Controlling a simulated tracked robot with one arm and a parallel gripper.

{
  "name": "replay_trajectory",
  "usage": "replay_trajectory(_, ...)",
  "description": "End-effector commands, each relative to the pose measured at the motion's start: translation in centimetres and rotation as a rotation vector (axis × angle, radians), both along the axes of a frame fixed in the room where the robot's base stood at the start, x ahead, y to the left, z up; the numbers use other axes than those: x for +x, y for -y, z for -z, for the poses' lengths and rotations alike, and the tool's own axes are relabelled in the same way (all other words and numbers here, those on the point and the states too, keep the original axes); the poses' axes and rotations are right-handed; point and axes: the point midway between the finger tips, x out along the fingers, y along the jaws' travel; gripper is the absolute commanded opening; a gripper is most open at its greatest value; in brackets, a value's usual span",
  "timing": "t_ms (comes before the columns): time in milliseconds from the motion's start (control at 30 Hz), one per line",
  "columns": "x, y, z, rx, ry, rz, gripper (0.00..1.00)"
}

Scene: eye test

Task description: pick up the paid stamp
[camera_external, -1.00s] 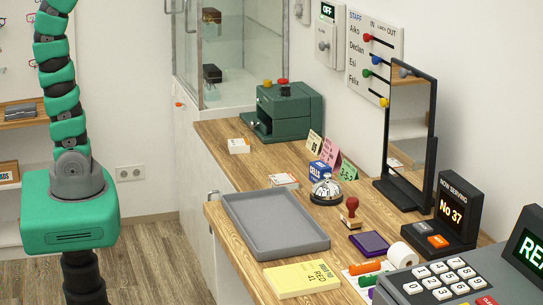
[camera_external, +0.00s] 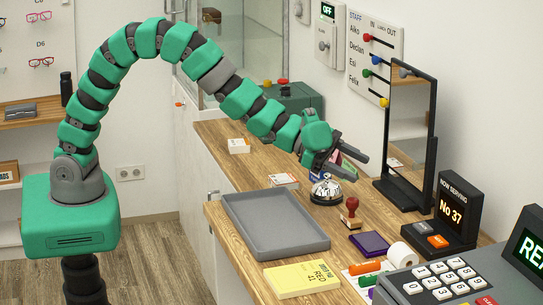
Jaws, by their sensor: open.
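A stamp (camera_external: 351,207) with a round red-brown knob and a light wooden base stands upright on the wooden counter (camera_external: 240,178). I cannot read any word on it. A purple ink pad (camera_external: 370,244) lies just in front of it. My gripper (camera_external: 358,169) is open and empty, above the counter and the silver bell (camera_external: 326,191), higher in the picture than the stamp. The two fingers point right and are apart from the stamp. My arm hides part of the green machine and most of the cards behind the bell.
A grey tray (camera_external: 274,246) lies empty left of the stamp. A mirror (camera_external: 408,140) and a number display (camera_external: 452,214) stand to the right. A keypad machine (camera_external: 438,284), a white roll (camera_external: 402,254), markers (camera_external: 366,267) and a yellow pad (camera_external: 301,279) are in front.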

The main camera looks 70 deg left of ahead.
Motion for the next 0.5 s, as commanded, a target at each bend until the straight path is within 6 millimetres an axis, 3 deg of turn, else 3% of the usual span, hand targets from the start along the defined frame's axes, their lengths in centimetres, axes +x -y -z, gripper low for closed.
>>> replay_trajectory(133,-1.0,1.4,1.9,0.001,-0.008,0.039,0.53)
replay_trajectory(500,-1.0,1.5,5.5,0.001,-0.009,0.042,0.53)
